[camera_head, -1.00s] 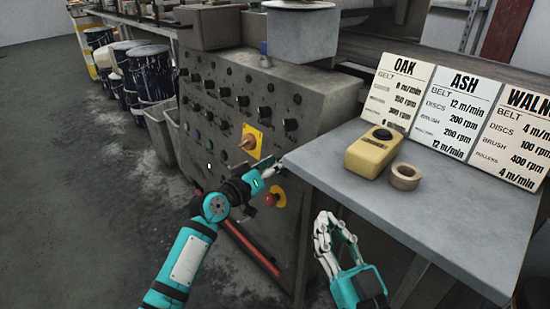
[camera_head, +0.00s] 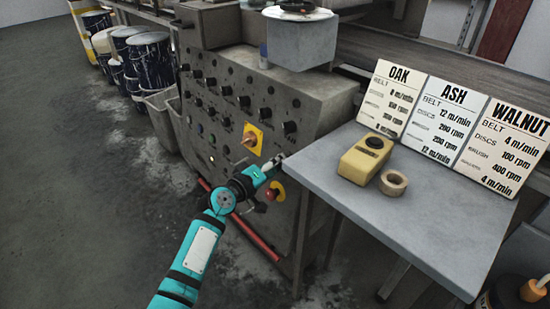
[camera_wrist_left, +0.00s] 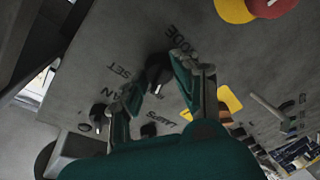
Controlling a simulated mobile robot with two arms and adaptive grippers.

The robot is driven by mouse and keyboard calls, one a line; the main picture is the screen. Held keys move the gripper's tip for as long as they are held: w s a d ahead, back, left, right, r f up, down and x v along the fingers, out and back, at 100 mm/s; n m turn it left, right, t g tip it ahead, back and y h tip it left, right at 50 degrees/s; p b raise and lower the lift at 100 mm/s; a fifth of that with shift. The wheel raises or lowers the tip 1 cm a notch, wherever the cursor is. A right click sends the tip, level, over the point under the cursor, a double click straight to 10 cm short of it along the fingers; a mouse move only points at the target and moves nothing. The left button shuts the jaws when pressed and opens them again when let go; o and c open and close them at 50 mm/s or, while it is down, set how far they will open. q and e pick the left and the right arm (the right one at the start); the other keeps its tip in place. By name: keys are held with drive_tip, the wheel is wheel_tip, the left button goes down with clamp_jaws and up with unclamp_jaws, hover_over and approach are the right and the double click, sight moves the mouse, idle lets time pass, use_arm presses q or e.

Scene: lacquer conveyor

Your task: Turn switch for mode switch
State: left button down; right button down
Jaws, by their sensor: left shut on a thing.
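The grey control panel (camera_head: 225,120) carries several rows of black knobs. In the left wrist view, a black mode knob (camera_wrist_left: 157,68) sits beside lettering that reads "MODE", upside down, with "SET" near it. My left gripper (camera_head: 273,166) is at the panel's right side, below the orange knob on its yellow plate. Its fingers (camera_wrist_left: 156,76) are on both sides of the mode knob and shut on it. The fingers hide the knob in the head view, and its pointer direction is hard to tell. My right gripper is out of view.
A red emergency button (camera_head: 272,194) on yellow is just below the left gripper. An orange knob (camera_head: 250,139) is just above. The grey table (camera_head: 330,190) to the right holds a yellow box (camera_head: 365,158), a tape roll (camera_head: 393,182) and setting cards (camera_head: 450,120).

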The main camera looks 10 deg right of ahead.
use_arm(q)
drive_tip(key=shift+n+p, duration=0.7)
drive_tip(key=shift+p, duration=0.05)
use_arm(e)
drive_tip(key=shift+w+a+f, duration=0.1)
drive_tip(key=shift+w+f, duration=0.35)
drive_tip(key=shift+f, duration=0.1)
use_arm(q)
drive_tip(key=c, duration=1)
unclamp_jaws()
drive_tip(key=v, duration=1.2)
